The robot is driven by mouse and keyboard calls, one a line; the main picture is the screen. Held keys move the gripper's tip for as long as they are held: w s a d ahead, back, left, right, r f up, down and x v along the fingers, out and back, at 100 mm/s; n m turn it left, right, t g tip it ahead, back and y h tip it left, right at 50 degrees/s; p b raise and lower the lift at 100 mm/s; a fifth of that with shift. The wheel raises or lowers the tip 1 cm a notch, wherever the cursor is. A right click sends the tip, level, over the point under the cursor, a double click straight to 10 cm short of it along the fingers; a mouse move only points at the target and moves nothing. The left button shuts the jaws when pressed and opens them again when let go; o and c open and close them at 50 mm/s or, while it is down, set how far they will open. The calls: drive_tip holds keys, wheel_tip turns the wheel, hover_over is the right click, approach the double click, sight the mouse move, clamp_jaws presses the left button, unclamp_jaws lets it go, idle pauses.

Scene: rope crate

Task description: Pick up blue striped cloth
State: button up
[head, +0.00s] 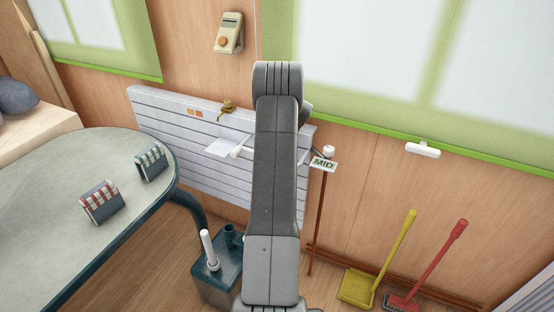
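A striped cloth (149,161), blue-green and white, hangs folded over a small dark block-like stand near the right edge of the grey-green table (60,225). A red and white striped cloth (100,196) lies over a similar stand nearer and to the left of it. The two stand apart with bare tabletop between them. My arm rises through the middle of the head view, to the right of the table. My gripper does not show, so its opening and contents cannot be seen.
A dark teal box (217,281) with a white-handled item stands on the floor beside the table. A grey slatted panel (180,130) is on the wall behind. The tabletop around the cloths is clear.

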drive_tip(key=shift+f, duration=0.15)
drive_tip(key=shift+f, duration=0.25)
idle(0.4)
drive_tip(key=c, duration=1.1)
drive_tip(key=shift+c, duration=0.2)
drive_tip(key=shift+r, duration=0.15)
